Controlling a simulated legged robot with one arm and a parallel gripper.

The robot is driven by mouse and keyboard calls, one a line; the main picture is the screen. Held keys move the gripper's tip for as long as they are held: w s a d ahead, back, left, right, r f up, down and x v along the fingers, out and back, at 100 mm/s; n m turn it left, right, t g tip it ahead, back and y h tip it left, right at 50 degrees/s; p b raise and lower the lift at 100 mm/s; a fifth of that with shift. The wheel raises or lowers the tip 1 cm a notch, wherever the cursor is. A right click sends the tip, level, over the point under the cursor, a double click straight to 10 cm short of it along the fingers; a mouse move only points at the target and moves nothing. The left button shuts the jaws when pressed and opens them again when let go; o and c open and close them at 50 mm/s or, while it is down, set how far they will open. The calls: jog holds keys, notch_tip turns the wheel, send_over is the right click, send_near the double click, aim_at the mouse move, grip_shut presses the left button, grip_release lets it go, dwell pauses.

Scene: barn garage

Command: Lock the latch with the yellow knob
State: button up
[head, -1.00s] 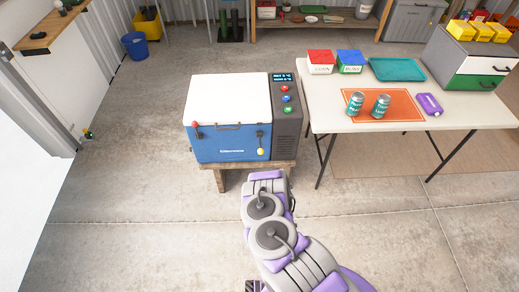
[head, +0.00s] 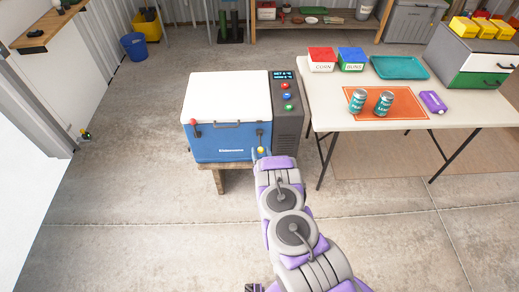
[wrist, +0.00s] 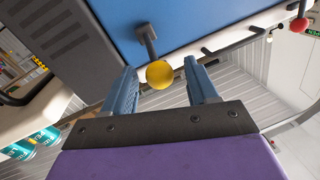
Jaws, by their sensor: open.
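The blue cooler (head: 225,150) stands with its white lid (head: 230,95) down. The yellow knob (head: 261,150) is on the right of its front. In the wrist view the yellow knob (wrist: 160,74) sits at the end of a short dark latch lever (wrist: 147,42) against the blue cooler face. My gripper (wrist: 158,68) is open, with one blue finger on each side of the knob and a gap showing on both sides. In the head view my gripper (head: 261,154) is at the cooler's front right, and my arm hides part of that area.
A red knob (head: 193,122) is at the left of the cooler's front. A grey control panel (head: 287,105) with colored buttons is on the right. A table (head: 450,112) with cans and boxes stands further right.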

aim_at(260, 147)
jog(key=shift+w+a+b, duration=0.15)
jog(key=shift+w+b, duration=0.05)
jog(key=shift+w, duration=0.75)
jog(key=shift+w+a+b, duration=0.1)
jog(key=shift+w+b, duration=0.05)
jog(key=shift+w, duration=0.75)
grip_shut()
